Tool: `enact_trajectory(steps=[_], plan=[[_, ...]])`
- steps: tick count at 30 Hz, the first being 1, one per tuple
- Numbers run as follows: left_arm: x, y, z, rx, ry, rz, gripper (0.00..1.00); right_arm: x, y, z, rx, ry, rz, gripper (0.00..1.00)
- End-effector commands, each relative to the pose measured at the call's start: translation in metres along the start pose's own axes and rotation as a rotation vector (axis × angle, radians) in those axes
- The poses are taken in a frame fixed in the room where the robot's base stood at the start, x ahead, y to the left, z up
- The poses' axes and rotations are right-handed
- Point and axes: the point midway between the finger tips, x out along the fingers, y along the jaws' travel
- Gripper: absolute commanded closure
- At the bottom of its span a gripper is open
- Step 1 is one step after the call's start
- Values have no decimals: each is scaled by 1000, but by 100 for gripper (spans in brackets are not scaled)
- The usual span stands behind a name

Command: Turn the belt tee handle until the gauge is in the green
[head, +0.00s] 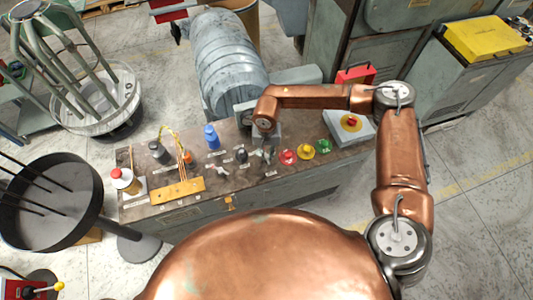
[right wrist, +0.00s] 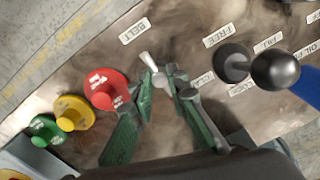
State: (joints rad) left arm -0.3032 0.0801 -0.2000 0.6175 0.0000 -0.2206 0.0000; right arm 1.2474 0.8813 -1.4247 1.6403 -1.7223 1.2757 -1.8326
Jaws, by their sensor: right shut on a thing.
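The belt tee handle (right wrist: 151,65) is a small pale metal piece just below the BELT label (right wrist: 134,31) in the right wrist view. My right gripper (right wrist: 166,88) has its green fingers down around it, shut on it, and the fingertips hide part of it. In the head view my right gripper (head: 264,153) points down at the panel of the bench, its arm coming in from the right. The handle is mostly hidden there. I cannot make out a gauge or its green zone in either view. My left gripper is not in view.
Beside the gripper are a red button (right wrist: 105,89), a yellow button (right wrist: 73,113) and a green button (right wrist: 47,130). On its other side stands a black ball-knob lever (right wrist: 274,71). A blue knob (head: 210,136) and an emergency-stop box (head: 351,122) also stand on the bench.

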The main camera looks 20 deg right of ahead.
Motion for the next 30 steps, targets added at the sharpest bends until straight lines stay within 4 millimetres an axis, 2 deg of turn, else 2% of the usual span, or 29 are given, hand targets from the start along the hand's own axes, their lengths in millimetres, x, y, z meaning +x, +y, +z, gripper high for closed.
enact_trajectory(steps=[8,14,30], plan=[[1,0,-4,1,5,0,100,0,0,0,30,0,-1,100],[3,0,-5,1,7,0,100,0,0,0,125,1,0,100],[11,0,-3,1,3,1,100,0,0,-1,612,1,-2,100]])
